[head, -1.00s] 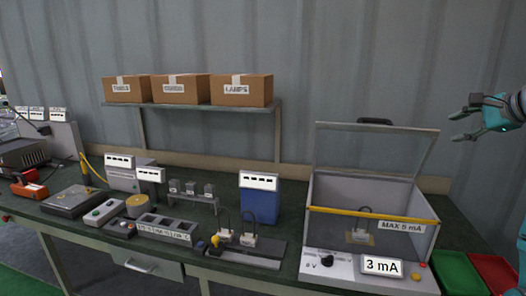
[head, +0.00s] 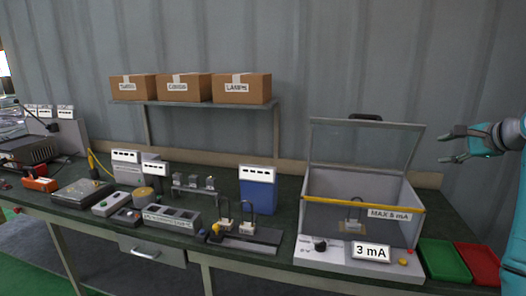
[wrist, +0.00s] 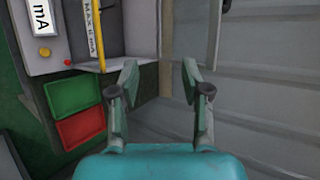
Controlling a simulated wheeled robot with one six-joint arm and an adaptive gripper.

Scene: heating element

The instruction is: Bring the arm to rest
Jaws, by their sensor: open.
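My gripper (head: 447,147) is at the right of the head view, raised in the air to the right of the test box (head: 301,217) and pointing left. Its two fingers are apart with nothing between them. In the wrist view my gripper (wrist: 158,82) also shows open and empty, with the grey wall and the box's side beyond it. The test box has its clear lid raised and a yellow bar across its front. A small part on a pad shows inside it. Its front display (head: 371,252) reads 3 mA.
A green tray (head: 444,262) and a red tray (head: 480,264) lie right of the box. A blue unit (head: 257,193) and several devices stand along the bench to the left. Three cardboard boxes (head: 184,88) sit on a shelf. The air around my gripper is free.

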